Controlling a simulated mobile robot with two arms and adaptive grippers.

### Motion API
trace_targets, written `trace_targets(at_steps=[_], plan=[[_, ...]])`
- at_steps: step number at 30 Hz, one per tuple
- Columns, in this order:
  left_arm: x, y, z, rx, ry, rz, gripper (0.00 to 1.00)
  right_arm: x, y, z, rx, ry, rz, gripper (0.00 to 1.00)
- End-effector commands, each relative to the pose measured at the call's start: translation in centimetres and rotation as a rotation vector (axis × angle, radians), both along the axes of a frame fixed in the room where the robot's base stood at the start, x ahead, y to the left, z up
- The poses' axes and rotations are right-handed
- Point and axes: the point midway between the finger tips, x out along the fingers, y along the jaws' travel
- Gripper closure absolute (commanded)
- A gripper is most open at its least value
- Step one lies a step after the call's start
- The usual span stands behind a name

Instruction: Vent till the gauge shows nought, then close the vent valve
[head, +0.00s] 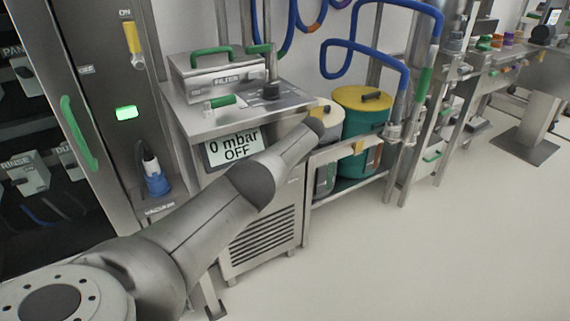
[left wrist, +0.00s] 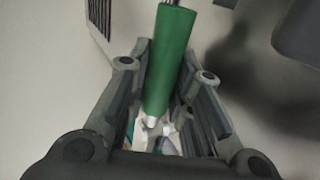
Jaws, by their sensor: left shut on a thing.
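The gauge display (head: 233,147) on the pump cart reads "0 mbar" and "OFF". In the left wrist view, my left gripper (left wrist: 172,62) is shut on a green handle (left wrist: 170,60), with one finger on each side of it. The handle has a pale metal tip. In the head view my left arm reaches across the cart front, and its gripper and the held handle are hidden. I cannot tell from the frames how far the handle is turned. My right gripper is not in view.
A filter box (head: 221,76) with a green handle stands on the cart (head: 190,122). A cabinet on the left has a yellow switch (head: 132,38) and a lit green lamp (head: 126,113). A teal drum with a yellow lid (head: 363,98) stands right of the cart.

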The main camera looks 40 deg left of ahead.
Motion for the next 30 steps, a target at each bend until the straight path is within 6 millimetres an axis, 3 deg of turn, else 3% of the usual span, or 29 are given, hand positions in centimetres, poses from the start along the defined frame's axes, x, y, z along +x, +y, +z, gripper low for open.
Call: trace_targets(at_steps=[4, 5, 10, 23, 30], plan=[[0.0, 0.0, 0.1, 0.005, 0.003, -0.005, 1.00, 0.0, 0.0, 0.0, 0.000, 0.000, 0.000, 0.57], [0.0, 0.0, 0.1, 0.005, 0.003, -0.005, 0.76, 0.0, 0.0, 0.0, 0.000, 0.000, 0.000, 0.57], [0.0, 0.0, 0.1, 0.003, 0.001, -0.003, 0.57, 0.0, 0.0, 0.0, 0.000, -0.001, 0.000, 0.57], [0.0, -0.1, 0.2, 0.001, 0.000, -0.002, 0.57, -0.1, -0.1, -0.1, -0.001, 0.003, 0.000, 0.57], [-0.2, -0.8, 1.3, 0.001, -0.001, -0.003, 0.57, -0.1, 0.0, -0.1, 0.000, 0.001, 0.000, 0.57]])
